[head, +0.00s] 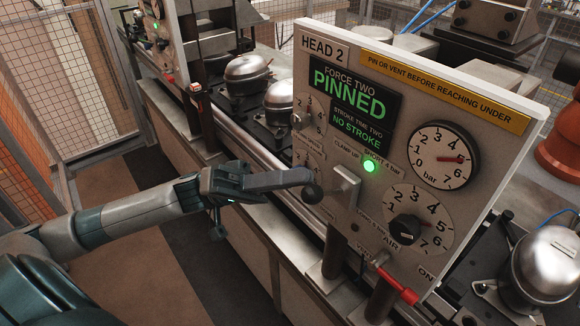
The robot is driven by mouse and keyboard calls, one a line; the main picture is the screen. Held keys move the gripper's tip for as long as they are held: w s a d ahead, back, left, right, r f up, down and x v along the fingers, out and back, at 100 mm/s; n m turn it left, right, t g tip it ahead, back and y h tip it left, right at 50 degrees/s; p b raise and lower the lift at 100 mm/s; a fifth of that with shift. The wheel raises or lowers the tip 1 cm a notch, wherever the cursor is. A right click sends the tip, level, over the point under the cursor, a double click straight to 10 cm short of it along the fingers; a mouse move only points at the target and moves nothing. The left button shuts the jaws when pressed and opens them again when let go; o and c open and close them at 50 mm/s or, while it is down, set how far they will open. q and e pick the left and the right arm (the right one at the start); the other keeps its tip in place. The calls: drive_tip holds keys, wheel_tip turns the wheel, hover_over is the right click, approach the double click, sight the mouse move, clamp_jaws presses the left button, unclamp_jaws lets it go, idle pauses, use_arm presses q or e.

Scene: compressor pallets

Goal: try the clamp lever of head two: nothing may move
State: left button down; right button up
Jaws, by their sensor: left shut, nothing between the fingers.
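The HEAD 2 panel (420,100) stands upright at the right, its display (349,95) reading PINNED and a smaller one (360,130) NO STROKE. A grey lever block (345,186) sits below the CLAMP UP label, with a dark round knob (312,193) at its left; this looks like the clamp lever. My left gripper (306,176) is shut and empty, its fingertips at the knob in the picture. I cannot tell whether they touch it. A green lamp (370,166) is lit right of the lever. My right gripper is not in view.
Gauges (443,157) and an AIR dial (405,228) are on the panel. A red-handled valve (395,283) sticks out low. Silver compressors (247,74) stand on the line behind, another (545,262) at the right. Mesh fencing (60,80) is at the left; the floor below my arm is clear.

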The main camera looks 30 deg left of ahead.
use_arm(q)
drive_tip(key=shift+f, duration=0.1)
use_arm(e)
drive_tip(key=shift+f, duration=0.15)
use_arm(q)
drive_tip(key=shift+f+m+g+h+b, duration=0.15)
drive_tip(key=shift+m+g+h+b, duration=0.15)
drive_tip(key=shift+m+g+b, duration=0.35)
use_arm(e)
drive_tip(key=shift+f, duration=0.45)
